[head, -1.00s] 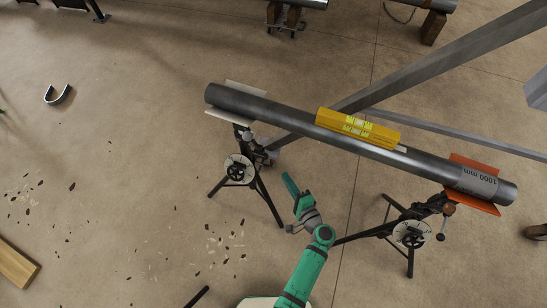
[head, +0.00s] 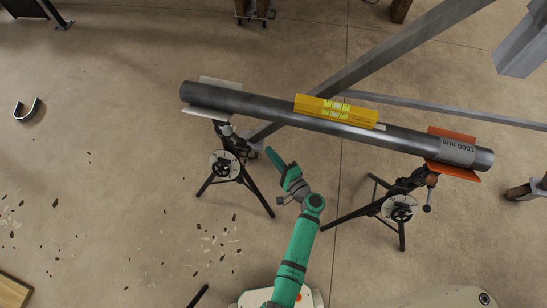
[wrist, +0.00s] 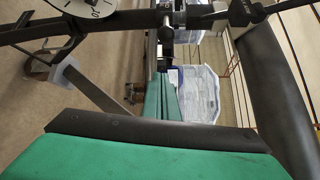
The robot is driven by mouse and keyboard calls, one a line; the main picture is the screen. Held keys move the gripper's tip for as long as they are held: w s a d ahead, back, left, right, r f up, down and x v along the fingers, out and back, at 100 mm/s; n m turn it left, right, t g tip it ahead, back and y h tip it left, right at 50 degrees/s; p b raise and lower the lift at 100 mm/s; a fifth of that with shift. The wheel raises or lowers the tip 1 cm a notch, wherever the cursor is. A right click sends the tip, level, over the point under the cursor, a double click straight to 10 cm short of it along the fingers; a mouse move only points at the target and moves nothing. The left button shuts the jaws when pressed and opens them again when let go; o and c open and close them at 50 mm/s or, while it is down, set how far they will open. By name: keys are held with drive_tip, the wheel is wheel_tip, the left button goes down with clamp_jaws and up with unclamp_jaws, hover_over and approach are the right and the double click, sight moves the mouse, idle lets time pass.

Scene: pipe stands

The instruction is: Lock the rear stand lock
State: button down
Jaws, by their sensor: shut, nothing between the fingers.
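A dark pipe (head: 270,112) rests on two black tripod stands. The left stand (head: 224,163) has a pale cradle, a round dial and a small dark lock mechanism below the pipe. The right stand (head: 399,207) has an orange cradle and a lock handle with a reddish-brown knob (head: 432,180). I cannot tell for certain which lock is the rear one. My gripper (head: 269,151) is shut and empty, just right of the left stand and below the pipe, apparently apart from both. In the wrist view its green fingers (wrist: 162,98) point towards a dark stand bar (wrist: 120,22).
A yellow spirit level (head: 336,111) lies on the pipe. Grey beams (head: 400,57) pass behind it. In the wrist view the pipe (wrist: 272,85) runs down the right side and clear plastic bins (wrist: 196,92) show beyond. Floor left of the left stand is open, with scattered chips.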

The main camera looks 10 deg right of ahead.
drive_tip(key=shift+w+a+r, duration=0.1)
drive_tip(key=shift+w+a, duration=0.3)
drive_tip(key=shift+a, duration=0.5)
drive_tip(key=shift+w+a+r, duration=0.1)
drive_tip(key=shift+w+a, duration=0.35)
drive_tip(key=shift+a, duration=0.4)
drive_tip(key=shift+w+a, duration=0.4)
drive_tip(key=shift+a, duration=0.5)
